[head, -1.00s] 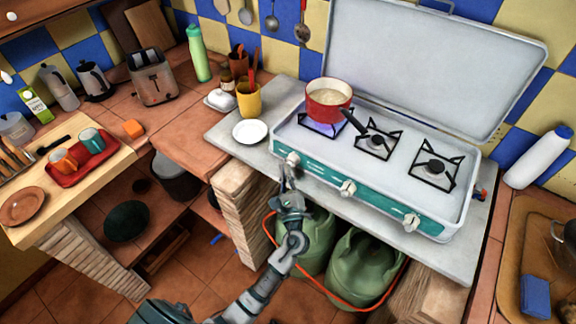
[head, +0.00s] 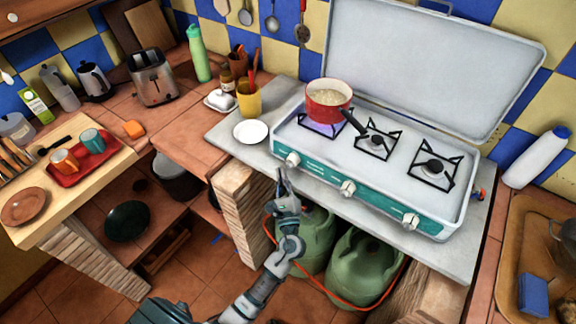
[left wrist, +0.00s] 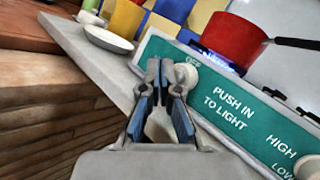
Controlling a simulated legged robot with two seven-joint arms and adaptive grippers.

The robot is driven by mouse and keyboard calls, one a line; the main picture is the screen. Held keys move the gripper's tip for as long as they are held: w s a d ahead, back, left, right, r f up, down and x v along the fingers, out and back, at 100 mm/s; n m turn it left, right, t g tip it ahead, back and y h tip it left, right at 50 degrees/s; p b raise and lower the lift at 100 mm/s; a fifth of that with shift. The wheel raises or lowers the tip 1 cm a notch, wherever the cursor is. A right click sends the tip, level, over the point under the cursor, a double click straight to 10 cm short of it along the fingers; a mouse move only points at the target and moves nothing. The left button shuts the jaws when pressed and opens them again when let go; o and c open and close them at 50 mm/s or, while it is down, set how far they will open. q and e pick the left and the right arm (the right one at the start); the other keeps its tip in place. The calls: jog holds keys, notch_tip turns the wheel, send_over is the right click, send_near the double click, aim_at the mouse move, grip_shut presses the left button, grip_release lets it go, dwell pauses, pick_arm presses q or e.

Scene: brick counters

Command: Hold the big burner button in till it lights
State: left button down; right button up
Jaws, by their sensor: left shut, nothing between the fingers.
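The green-fronted camping stove (head: 330,178) stands on the grey counter slab with its lid up. Its leftmost white knob (head: 292,159) sits below the burner under the red pot (head: 329,97). The knob also shows in the left wrist view (left wrist: 187,76), beside the words "PUSH IN TO LIGHT". A blue flame (head: 322,128) glows under the pot; the left wrist view shows blue there too (left wrist: 212,60). My left gripper (head: 281,177) is shut and empty, just in front of and below that knob, apparently apart from it. The fingertips partly cover the knob's left side in the wrist view.
Two more knobs, middle (head: 347,188) and right (head: 410,220), are on the same panel. A white plate (head: 251,131) lies left of the stove. Green gas bottles (head: 362,265) with an orange hose stand under the slab. A brick pillar (head: 240,205) is left of my arm.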

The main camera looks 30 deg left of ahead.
pick_arm(q)
jog(key=s+p, duration=0.1)
jog(key=s, duration=0.4)
jog(key=shift+a, duration=0.2)
pick_arm(e)
jog(key=shift+w+r, duration=0.1)
jog(key=shift+r, duration=0.5)
